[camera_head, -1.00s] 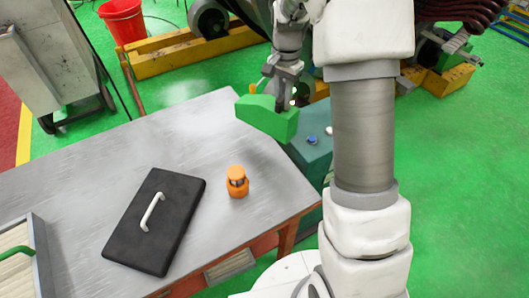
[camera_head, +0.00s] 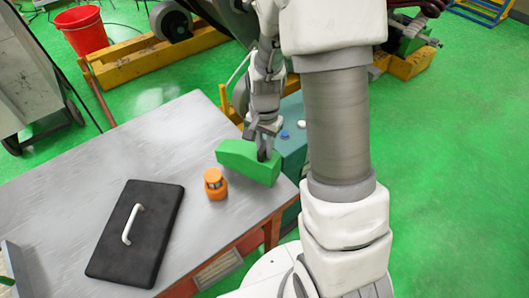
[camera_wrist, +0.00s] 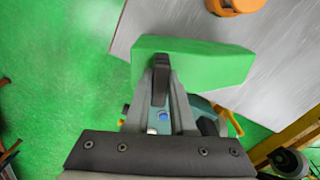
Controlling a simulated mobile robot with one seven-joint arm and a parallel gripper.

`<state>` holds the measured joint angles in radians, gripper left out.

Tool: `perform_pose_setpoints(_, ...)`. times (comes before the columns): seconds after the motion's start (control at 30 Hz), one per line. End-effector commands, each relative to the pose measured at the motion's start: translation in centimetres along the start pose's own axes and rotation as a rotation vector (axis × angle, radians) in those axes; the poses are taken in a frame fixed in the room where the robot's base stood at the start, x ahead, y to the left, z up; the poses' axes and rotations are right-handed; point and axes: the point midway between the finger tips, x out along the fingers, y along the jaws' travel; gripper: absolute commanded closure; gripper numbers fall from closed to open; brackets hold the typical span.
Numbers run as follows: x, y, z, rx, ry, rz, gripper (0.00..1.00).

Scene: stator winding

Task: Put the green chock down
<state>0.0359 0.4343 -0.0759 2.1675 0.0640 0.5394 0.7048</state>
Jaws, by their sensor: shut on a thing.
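The green chock (camera_head: 247,162) is a wedge-shaped block, held in my gripper (camera_head: 263,143) at the right end of the grey table (camera_head: 150,150) in the head view. In the wrist view the chock (camera_wrist: 195,65) lies across the fingertips of my gripper (camera_wrist: 161,85), which is shut on it. Part of the chock overlaps the table's corner and part shows against the floor. I cannot tell whether it touches the table top.
An orange cylindrical item (camera_head: 215,184) stands on the table just left of the chock. A black case with a white handle (camera_head: 135,235) lies further left. A teal box with buttons (camera_head: 292,140) is behind the table's right end. The table's back half is clear.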

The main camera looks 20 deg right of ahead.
Motion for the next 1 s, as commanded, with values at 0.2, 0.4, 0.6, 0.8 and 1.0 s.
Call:
perform_pose_setpoints(0.2,2.4,0.0,0.0,0.000,0.000,0.000,1.00)
perform_pose_setpoints(0.4,2.6,-0.1,0.0,0.000,0.001,-0.001,1.00)
perform_pose_setpoints(0.6,2.9,-0.1,0.0,0.000,0.001,-0.001,1.00)
perform_pose_setpoints(0.8,2.9,0.0,0.0,0.000,0.000,0.000,0.48)
perform_pose_setpoints(1.0,2.9,0.0,0.0,0.000,0.000,0.000,0.48)
